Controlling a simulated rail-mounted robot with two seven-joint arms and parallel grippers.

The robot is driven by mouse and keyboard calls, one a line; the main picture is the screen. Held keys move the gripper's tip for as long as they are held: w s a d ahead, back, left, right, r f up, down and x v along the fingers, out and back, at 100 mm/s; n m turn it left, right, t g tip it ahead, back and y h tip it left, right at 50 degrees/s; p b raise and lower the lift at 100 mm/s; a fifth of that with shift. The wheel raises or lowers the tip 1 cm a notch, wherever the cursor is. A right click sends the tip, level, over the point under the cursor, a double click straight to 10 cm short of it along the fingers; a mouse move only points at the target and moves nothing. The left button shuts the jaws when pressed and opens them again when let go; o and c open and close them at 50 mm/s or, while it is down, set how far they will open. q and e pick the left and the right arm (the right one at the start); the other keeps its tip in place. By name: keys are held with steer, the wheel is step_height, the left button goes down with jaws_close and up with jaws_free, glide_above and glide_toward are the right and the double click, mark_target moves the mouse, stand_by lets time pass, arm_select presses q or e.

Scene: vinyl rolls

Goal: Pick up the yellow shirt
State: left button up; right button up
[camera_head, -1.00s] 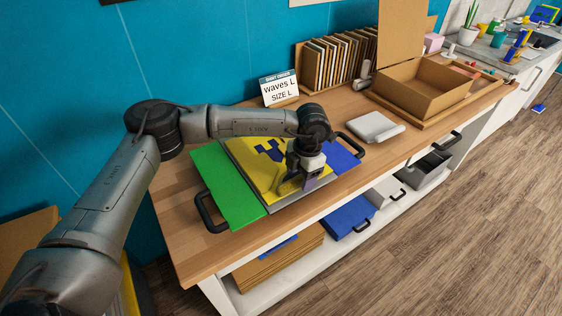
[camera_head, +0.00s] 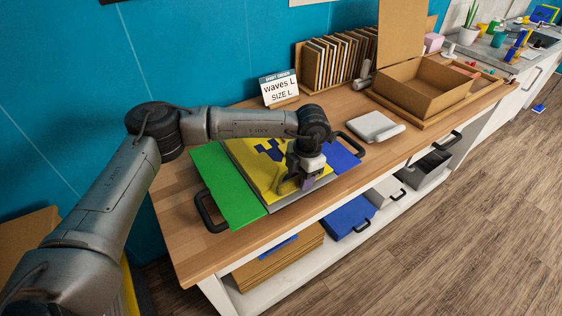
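The yellow shirt (camera_head: 250,165) lies folded flat on the folding board, with a blue pattern on its upper face. The board has a green panel (camera_head: 222,182) on the left and a blue panel (camera_head: 341,157) on the right. My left gripper (camera_head: 295,187) points down over the shirt's front right part. A bit of yellow shows at its fingers, but I cannot tell whether they are shut on the cloth. The arm and gripper hide part of the shirt. My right gripper is not in view.
A size sign (camera_head: 280,90) stands at the back of the wooden table (camera_head: 180,225). An open cardboard box (camera_head: 425,88) and a white device (camera_head: 372,126) are to the right. Black handles (camera_head: 208,213) stick out at the board's sides. Drawers and cardboard lie on the shelf below.

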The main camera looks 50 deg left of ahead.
arm_select(q)
steer(key=c, duration=0.7)
jaws_close()
steer(key=shift+r, duration=0.15)
